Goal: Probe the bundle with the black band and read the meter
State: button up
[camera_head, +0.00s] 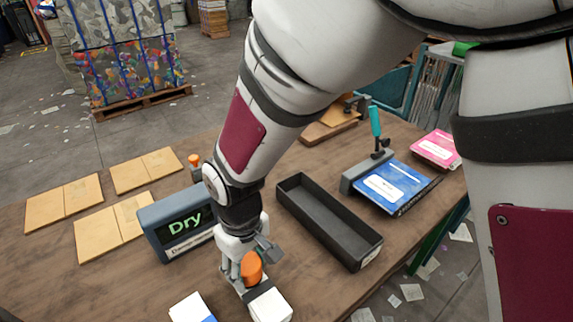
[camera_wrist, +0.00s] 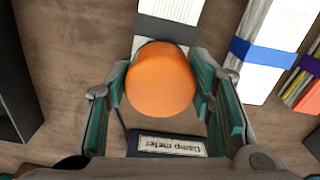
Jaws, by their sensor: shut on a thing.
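The damp meter (camera_head: 180,228) stands on the table left of my gripper. Its screen shows "Dry" in green letters. Its label also shows upside down in the wrist view (camera_wrist: 171,146). My gripper (camera_head: 251,276) is shut on an orange probe handle (camera_head: 251,265), which fills the middle of the wrist view (camera_wrist: 160,80). The bundle with the black band (camera_head: 271,304) is white and lies right at the probe; the wrist view shows its band (camera_wrist: 167,28) just beyond the handle. The probe's tip is hidden, so I cannot tell whether it touches the bundle.
Another bundle (camera_wrist: 304,82) lies at the wrist view's right edge. A long black tray (camera_head: 330,222) stands right of my arm. Cardboard pieces (camera_head: 64,200) lie left.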

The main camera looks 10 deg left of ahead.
jog(key=shift+f, duration=0.4)
dwell(0.3)
jog(key=shift+r, duration=0.1)
dwell(0.8)
jog(key=shift+r+p, duration=2.4)
jog(key=shift+r, duration=1.55)
